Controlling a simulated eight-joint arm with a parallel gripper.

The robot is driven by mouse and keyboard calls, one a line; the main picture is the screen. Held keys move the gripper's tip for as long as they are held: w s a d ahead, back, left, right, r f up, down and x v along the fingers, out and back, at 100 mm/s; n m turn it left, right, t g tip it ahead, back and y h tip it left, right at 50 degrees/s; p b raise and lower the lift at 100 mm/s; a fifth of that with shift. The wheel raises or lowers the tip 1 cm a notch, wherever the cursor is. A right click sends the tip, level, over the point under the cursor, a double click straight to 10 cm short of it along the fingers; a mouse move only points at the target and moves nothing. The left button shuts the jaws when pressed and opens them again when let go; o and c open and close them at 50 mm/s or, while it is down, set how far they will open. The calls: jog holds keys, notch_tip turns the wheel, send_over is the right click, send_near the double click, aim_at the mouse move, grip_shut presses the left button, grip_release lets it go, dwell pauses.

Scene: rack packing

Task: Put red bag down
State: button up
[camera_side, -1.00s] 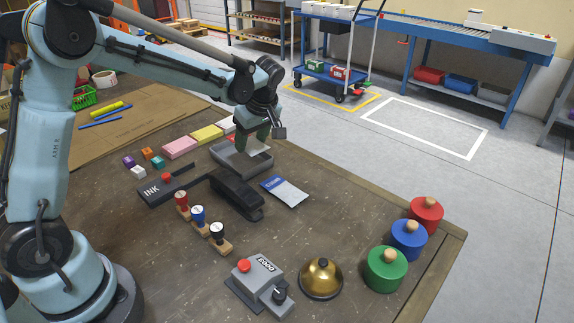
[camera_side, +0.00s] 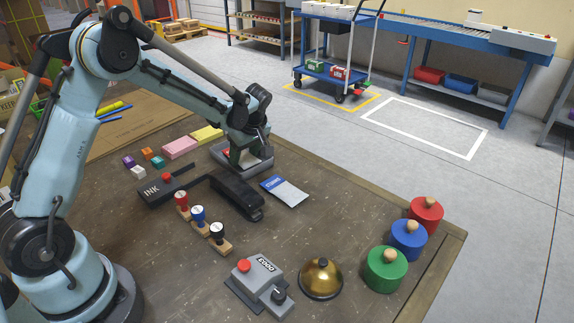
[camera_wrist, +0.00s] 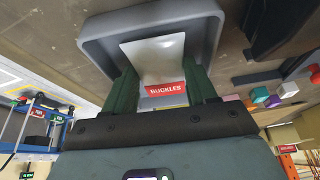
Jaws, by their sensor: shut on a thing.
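The red bag is a pale pouch with a red label reading BUCKLES; in the wrist view the bag (camera_wrist: 160,62) sits between the two green fingers of my gripper (camera_wrist: 162,84). My gripper is shut on it. The grey tray (camera_wrist: 92,48) lies just beyond the fingertips there, with the pouch in front of its floor. In the side view my gripper (camera_side: 243,157) is low at the grey tray (camera_side: 262,163), with its fingertips within the tray's outline. The bag is mostly hidden there, and I cannot tell whether it touches the tray floor.
A blue-labelled pouch (camera_side: 285,191) lies right of the tray, and a black stapler-like tool (camera_side: 237,195) lies in front of it. Pink (camera_side: 180,147) and yellow (camera_side: 207,134) blocks stand to the left. Stamps, a bell (camera_side: 321,278) and coloured knobbed weights are nearer the front. The table's middle right is clear.

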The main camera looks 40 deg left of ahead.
jog(key=shift+f, duration=0.1)
jog(key=o, duration=1.1)
jog(key=shift+o, duration=0.2)
jog(key=v, duration=1.1)
jog(key=s+d+r+m+t+h, duration=0.1)
jog(key=s+d+m+t+h, duration=0.1)
jog(key=s+d+m, duration=0.3)
jog(key=s+d+r+m+t+h, duration=0.2)
jog(key=s+d+m+t, duration=0.2)
jog(key=s+m, duration=0.7)
jog(key=shift+s+d+m+t+h, duration=0.15)
jog(key=shift+d+m+t+h, duration=0.15)
jog(key=shift+d+m+t, duration=0.15)
